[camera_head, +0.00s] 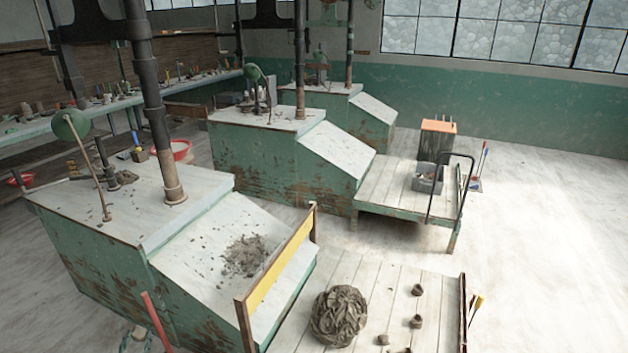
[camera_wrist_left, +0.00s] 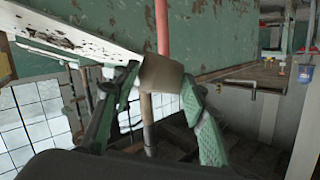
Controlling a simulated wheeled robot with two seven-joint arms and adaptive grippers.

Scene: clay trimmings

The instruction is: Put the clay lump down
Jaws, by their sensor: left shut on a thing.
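In the left wrist view, my left gripper (camera_wrist_left: 161,86) has its two green fingers closed on a small grey-brown clay lump (camera_wrist_left: 162,72), held between the fingertips. Several small dark clay lumps (camera_head: 416,321) lie on the plank platform (camera_head: 385,275) at the bottom right, near a big ball of clay trimmings (camera_head: 338,315). My right gripper is not in view.
A green cabinet (camera_head: 95,265) with a sloped top bearing loose crumbs (camera_head: 245,255) stands at the left. A yellow-faced board (camera_head: 278,270) rises between slope and platform. A red bar (camera_head: 155,320) stands near my left gripper. Bare planks lie between ball and small lumps.

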